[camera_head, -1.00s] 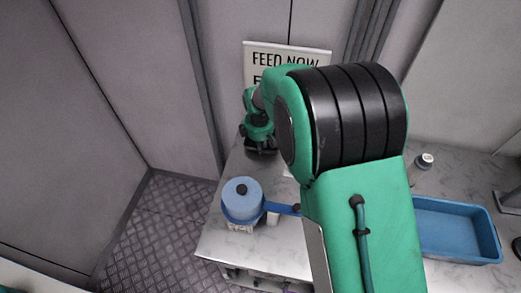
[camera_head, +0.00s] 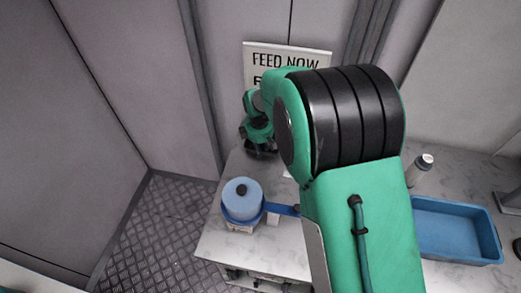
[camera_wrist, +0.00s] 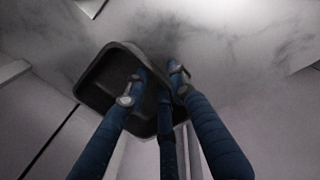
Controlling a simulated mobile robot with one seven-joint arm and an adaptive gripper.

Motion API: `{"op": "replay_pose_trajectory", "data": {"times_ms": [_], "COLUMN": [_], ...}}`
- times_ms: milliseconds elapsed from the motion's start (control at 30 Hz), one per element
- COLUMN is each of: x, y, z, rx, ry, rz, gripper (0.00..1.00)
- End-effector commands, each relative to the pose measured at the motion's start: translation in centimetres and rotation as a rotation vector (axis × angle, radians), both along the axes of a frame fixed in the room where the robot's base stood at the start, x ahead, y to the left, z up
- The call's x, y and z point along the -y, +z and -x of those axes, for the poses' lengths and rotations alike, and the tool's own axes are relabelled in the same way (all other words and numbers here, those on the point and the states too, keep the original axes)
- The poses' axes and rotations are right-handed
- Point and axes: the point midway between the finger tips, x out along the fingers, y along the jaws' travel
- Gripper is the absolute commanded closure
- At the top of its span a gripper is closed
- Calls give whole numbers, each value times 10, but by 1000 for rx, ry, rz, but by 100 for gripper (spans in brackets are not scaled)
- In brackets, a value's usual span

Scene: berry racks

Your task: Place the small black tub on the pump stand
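In the wrist view the small black tub (camera_wrist: 98,78) shows open side up, with a rounded rim. My gripper (camera_wrist: 152,86) has one finger reaching into the tub and another at its right wall. A third finger crosses in front of the tub's lower right part. The fingertips are apart, and I cannot tell whether they press on the wall. In the head view my gripper (camera_head: 260,146) is low at the back left of the counter, with a dark shape at its fingers. I cannot pick out the pump stand for certain.
A blue lidded round container (camera_head: 242,205) with a blue bar stands at the counter's front left. A blue tray (camera_head: 455,258) lies at right, with a white-capped bottle (camera_head: 421,168) behind it. A grey stand (camera_head: 508,203) is at the right edge. A sign (camera_head: 285,58) hangs behind.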

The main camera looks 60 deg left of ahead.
Motion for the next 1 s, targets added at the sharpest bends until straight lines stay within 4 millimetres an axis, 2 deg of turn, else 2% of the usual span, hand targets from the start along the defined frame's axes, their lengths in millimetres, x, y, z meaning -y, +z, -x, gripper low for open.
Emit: {"op": "replay_pose_trajectory", "data": {"times_ms": [267,700,1000], "x": [1,6,9], "y": [20,90,118], "z": [1,7,9], "rx": [1,1,1], "ry": [0,0,0], "rz": [-2,-3,-1], "gripper": [76,76,76]}}
